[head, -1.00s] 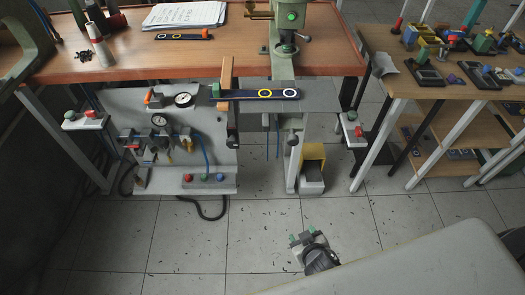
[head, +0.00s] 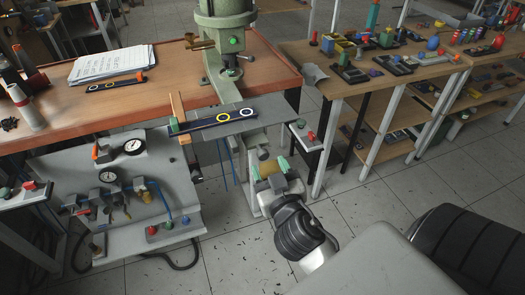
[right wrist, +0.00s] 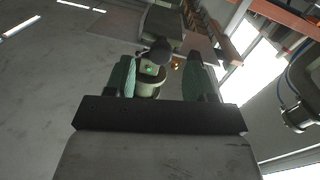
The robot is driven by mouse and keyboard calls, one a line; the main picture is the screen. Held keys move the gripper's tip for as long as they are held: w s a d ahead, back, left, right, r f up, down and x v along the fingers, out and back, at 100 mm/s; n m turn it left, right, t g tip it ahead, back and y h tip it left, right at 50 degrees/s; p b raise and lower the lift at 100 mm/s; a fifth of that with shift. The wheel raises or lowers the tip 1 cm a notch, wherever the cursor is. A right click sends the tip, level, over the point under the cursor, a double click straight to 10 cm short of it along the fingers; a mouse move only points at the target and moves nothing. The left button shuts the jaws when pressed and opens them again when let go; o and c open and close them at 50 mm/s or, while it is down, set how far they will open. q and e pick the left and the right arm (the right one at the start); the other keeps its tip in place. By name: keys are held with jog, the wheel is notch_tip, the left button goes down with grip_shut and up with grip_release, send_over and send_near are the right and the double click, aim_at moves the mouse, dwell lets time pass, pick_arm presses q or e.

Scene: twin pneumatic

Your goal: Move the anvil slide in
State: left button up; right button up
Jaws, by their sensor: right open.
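A dark bar with a yellow and a white ring (head: 205,123), which looks like the anvil slide, lies on a grey plate (head: 262,112) at the bench's front edge. The green press (head: 223,35) stands behind it, its ram above the bench. My right gripper (head: 270,168) is open and empty, its green-tipped fingers below and in front of the plate, apart from it. In the right wrist view the open fingers (right wrist: 160,80) frame a pale part with a green button (right wrist: 149,69) and a dark knob, some way off. My left gripper is not in view.
A grey pneumatic panel (head: 140,190) with gauges, valves and hoses hangs below the bench (head: 150,100) at left. A small button box (head: 302,134) sits right of the plate. Side tables (head: 360,85) with many parts stand at right.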

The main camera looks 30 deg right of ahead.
aim_at(264, 158)
jog(key=shift+p+x, duration=0.4)
jog(key=shift+x, duration=1.95)
grip_shut()
